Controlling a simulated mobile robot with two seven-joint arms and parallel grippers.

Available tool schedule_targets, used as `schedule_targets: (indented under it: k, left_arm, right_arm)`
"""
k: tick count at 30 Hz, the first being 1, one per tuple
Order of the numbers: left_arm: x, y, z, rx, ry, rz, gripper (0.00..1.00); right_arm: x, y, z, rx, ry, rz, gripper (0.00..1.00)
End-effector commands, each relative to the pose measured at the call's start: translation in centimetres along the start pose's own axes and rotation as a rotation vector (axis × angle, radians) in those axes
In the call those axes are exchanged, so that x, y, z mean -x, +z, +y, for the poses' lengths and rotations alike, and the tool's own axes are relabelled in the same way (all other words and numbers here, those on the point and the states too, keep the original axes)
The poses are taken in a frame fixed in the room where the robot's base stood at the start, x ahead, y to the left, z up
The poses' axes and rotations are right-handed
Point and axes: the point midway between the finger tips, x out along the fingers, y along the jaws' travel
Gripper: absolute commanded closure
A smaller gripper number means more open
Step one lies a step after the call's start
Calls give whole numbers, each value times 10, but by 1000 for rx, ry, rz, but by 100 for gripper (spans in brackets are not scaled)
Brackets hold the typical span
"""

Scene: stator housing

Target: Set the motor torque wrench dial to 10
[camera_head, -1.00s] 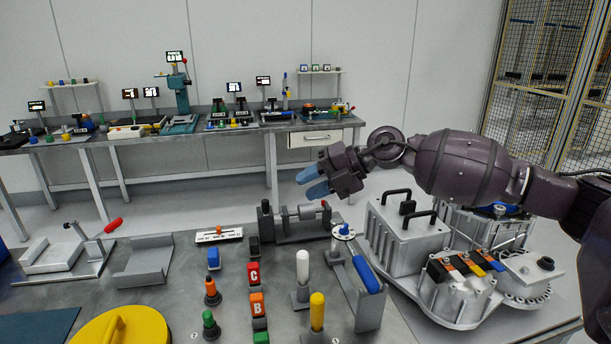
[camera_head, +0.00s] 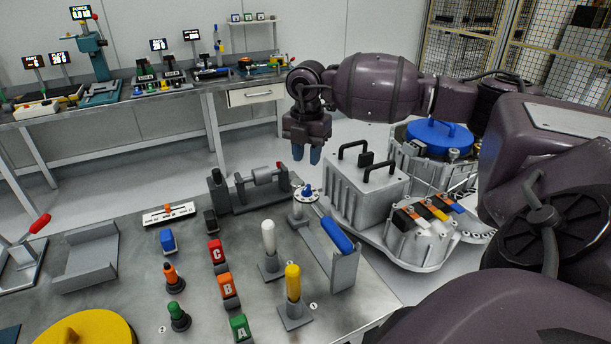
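A round white dial (camera_head: 298,197) with marks around its rim and a blue knob on top stands on a grey post near the back right of the metal workbench. Its setting is too small to read. A blue handle (camera_head: 337,235) lies on a grey bracket just in front of it. My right gripper (camera_head: 306,156) hangs above and behind the dial in the picture, its blue fingertips pointing down. The fingers are apart with nothing between them, and clear of the dial. My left gripper is out of view.
A grey housing with black handles (camera_head: 368,185) stands right of the dial, close to my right arm. A white peg (camera_head: 269,238) and a yellow peg (camera_head: 293,282) stand in front. Lettered blocks (camera_head: 217,252) and a clamp fixture (camera_head: 262,186) are to the left.

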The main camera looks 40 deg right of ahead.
Motion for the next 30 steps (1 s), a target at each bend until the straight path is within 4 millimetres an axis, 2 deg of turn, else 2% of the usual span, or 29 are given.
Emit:
schedule_targets:
  k: [30]
  left_arm:
    - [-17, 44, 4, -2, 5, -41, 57]
  right_arm:
    - [-68, 0, 0, 2, -1, 2, 69]
